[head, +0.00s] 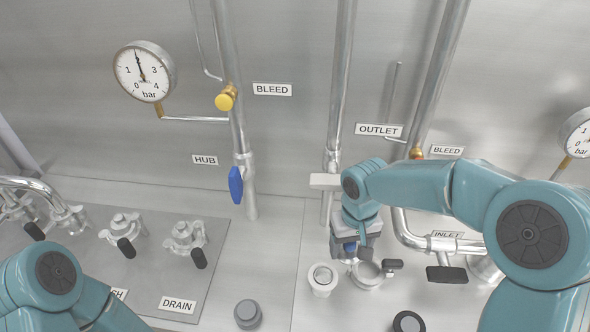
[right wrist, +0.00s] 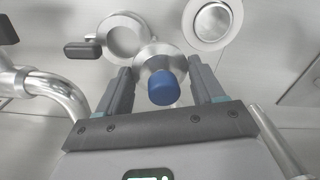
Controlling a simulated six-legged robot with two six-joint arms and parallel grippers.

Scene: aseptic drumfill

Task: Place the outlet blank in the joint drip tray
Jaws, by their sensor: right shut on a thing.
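My right gripper (head: 352,252) points down below the OUTLET label. In the right wrist view its two fingers (right wrist: 163,85) are closed on the outlet blank (right wrist: 168,62), a silver disc with a blue knob; a bit of blue shows between the fingers in the head view. A white round cup with a metal inside (head: 322,280), which may be the joint drip tray, stands just left of the gripper; it also shows in the right wrist view (right wrist: 214,20). A metal clamp ring with a black handle (head: 367,275) is close beside the blank. I cannot tell whether they touch. My left gripper is out of view.
A vertical pipe and a white block (head: 325,181) stand just behind the gripper. A black-handled inlet valve (head: 446,274) is to the right. Grey (head: 247,314) and dark (head: 407,322) round parts are in front.

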